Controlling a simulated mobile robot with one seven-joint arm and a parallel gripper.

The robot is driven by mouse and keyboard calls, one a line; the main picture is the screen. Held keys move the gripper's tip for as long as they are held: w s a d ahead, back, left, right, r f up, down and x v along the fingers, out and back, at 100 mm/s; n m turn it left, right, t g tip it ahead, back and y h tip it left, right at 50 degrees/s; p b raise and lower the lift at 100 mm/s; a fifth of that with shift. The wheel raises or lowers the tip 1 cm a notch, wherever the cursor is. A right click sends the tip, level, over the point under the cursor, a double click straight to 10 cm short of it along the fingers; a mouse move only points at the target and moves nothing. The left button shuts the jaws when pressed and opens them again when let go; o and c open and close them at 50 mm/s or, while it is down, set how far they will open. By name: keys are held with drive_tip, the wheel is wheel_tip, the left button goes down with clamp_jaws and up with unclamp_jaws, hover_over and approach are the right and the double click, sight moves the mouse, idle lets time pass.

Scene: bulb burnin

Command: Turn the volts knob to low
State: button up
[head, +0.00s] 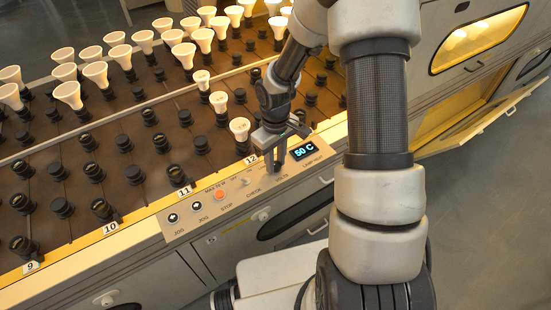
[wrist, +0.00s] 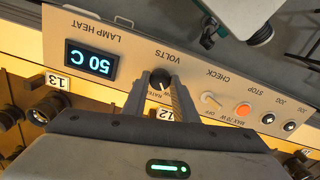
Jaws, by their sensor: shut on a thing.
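The volts knob (wrist: 160,77) is a small dark round knob with a light mark on its face, on the control panel (wrist: 205,73) below the upside-down VOLTS label in the wrist view. My gripper (wrist: 160,88) has one finger on each side of it and is shut on it. The mark's exact direction is too small to read surely. In the head view my gripper (head: 275,163) reaches down to the control panel (head: 232,209) and hides the knob.
A lamp heat display (head: 304,151) reading 50 C is beside the knob. A check switch (wrist: 211,101), an orange stop button (wrist: 243,109) and two jog buttons (wrist: 268,118) are on the other side. Racks of sockets and white bulbs (head: 67,94) lie behind.

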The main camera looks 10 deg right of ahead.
idle(0.4)
drive_tip(key=o, duration=1.1)
drive_tip(key=shift+c, duration=0.2)
wheel_tip(320, 180, up, 17)
drive_tip(key=p, duration=0.4)
drive_tip(key=shift+r, duration=0.2)
